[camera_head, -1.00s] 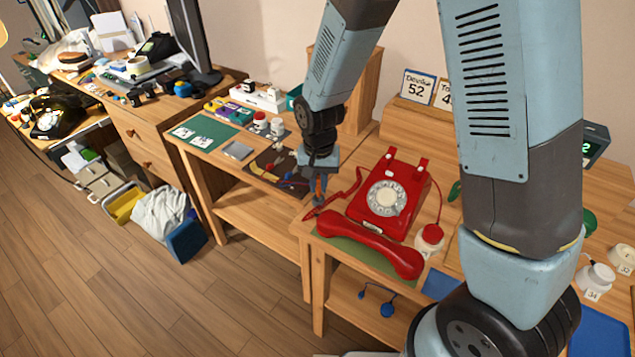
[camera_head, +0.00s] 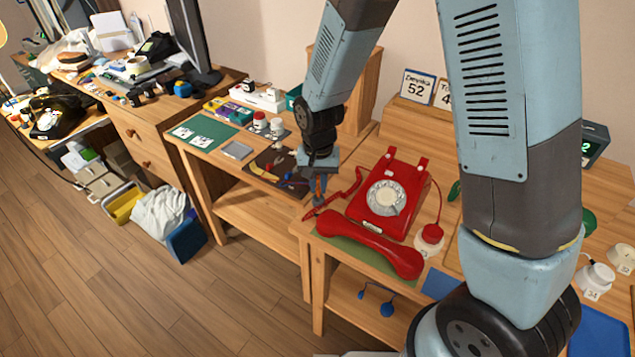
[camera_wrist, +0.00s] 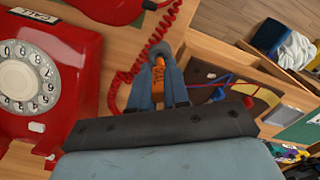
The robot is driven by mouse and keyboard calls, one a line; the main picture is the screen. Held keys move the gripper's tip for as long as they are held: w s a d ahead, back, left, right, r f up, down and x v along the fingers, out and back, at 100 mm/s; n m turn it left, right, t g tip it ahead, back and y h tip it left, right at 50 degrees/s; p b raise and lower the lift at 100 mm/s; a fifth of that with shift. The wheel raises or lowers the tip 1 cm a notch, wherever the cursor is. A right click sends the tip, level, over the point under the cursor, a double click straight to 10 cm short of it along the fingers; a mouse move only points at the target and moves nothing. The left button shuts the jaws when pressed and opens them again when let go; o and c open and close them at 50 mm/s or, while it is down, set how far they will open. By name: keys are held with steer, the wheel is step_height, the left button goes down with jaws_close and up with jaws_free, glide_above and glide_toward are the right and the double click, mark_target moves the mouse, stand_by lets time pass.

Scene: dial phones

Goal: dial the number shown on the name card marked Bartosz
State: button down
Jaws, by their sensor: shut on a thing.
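A red dial phone (camera_head: 402,173) stands on the right-hand table, with its pale rotary dial (camera_head: 385,198) facing up. Its dial also shows at the left of the wrist view (camera_wrist: 20,85). The red handset (camera_head: 368,246) lies off the cradle, in front of the phone. My gripper (camera_head: 318,198) is just left of the phone, above the table edge near the coiled red cord. In the wrist view my gripper (camera_wrist: 158,52) is shut on a small orange thing (camera_wrist: 159,80), clear of the dial. No card marked Bartosz can be read.
A card reading "Devika 52" (camera_head: 417,88) stands behind the phone beside a second card (camera_head: 445,96) that my arm partly hides. A red round piece (camera_head: 432,233) on a cord sits right of the phone. White pieces (camera_head: 597,278) with number labels stand at far right.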

steer(key=shift+f, duration=1.15)
steer(key=c, duration=1)
jaws_free()
steer(key=shift+c, duration=0.2)
steer(key=shift+r, duration=0.1)
step_height(320, 180, up, 13)
steer(key=shift+r, duration=0.3)
